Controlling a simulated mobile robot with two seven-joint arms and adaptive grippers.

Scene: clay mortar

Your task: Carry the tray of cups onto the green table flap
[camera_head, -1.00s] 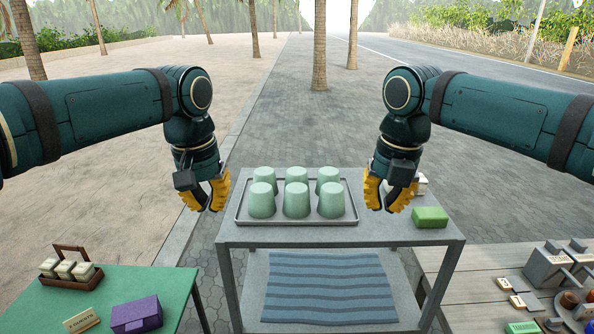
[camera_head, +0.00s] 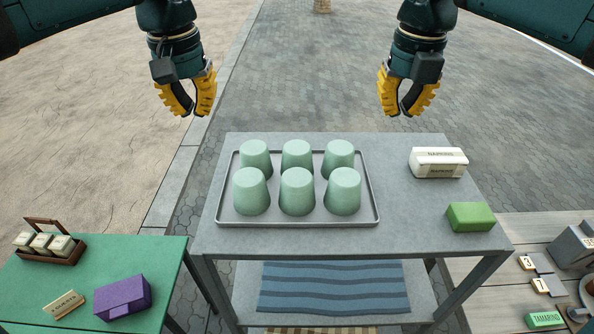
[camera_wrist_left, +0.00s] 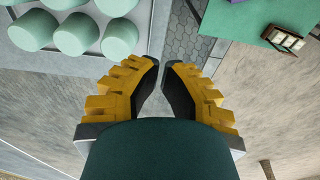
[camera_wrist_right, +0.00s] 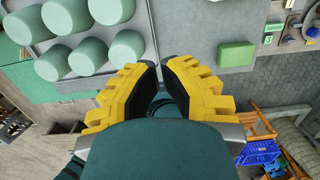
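The grey tray (camera_head: 300,222) lies flat on the grey table, bearing two rows of upside-down pale green cups (camera_head: 297,191). The green table flap (camera_head: 165,258) is at the lower left of the head view. My left gripper (camera_head: 194,113) and my right gripper (camera_head: 399,113) hang beyond the table's far edge in the head view, apart from the tray. Both are empty, with a narrow gap between their yellow fingertips. The tray's edge (camera_wrist_left: 80,66) shows upper left in the left wrist view, and the tray (camera_wrist_right: 150,30) also upper left in the right wrist view.
A napkin box (camera_head: 438,163) and a green block (camera_head: 470,217) sit right of the tray on the grey table (camera_head: 400,235). The flap holds a caddy (camera_head: 50,245), a small sign (camera_head: 64,304) and a purple box (camera_head: 122,298); its middle is bare. A wooden table (camera_head: 520,230) stands right.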

